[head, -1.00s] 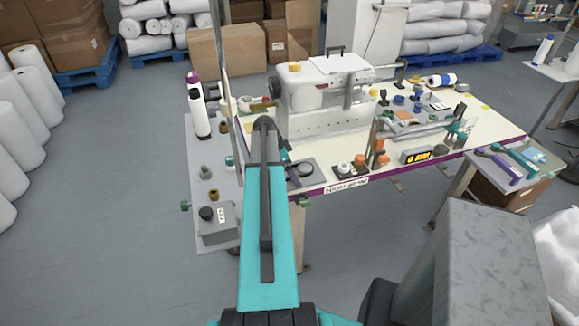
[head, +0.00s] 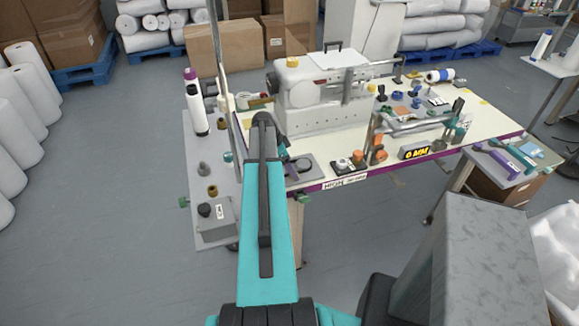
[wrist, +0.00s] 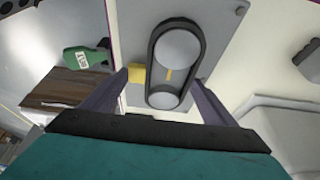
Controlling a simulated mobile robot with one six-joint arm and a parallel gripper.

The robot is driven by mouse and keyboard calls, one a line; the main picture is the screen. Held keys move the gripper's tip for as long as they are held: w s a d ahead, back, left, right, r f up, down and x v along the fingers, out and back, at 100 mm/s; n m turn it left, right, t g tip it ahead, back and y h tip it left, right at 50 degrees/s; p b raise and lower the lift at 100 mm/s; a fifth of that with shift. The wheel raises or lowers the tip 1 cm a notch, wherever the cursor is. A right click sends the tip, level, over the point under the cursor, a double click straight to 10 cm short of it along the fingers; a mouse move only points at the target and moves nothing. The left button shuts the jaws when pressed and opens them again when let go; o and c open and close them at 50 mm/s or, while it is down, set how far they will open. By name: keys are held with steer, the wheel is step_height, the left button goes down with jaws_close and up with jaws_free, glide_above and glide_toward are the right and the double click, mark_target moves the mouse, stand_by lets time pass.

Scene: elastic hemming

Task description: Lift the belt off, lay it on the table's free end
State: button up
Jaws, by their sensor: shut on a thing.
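The black belt (wrist: 153,55) is a long loop in the wrist view. It runs around two pale round discs, the upper (wrist: 178,46) and the lower (wrist: 163,99), over a grey plate (wrist: 215,40). My gripper (wrist: 160,82) has one dark purple finger on each side of the belt's lower end and is shut on it. Whether the belt is clear of the discs I cannot tell. In the head view my gripper (head: 289,168) is at the table's near left corner, by the plate, mostly hidden by my arm. The cream table (head: 500,120) has a purple edge.
A white sewing machine (head: 310,105) stands behind the plate. Orange-topped parts (head: 358,158), a "6 MM" block (head: 414,153) and a roller frame (head: 415,127) crowd the front edge. A grey side shelf (head: 205,165) adjoins at left. A yellow block (wrist: 135,73) sits beside the left finger.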

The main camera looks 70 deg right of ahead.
steer(key=shift+r, duration=0.3)
steer(key=shift+r, duration=0.35)
steer(key=shift+r+p, duration=0.4)
steer(key=shift+r, duration=0.8)
step_height(320, 180, up, 4)
steer(key=shift+f+p, duration=0.15)
steer(key=shift+p, duration=0.4)
steer(key=shift+s, duration=0.1)
stand_by(0.5)
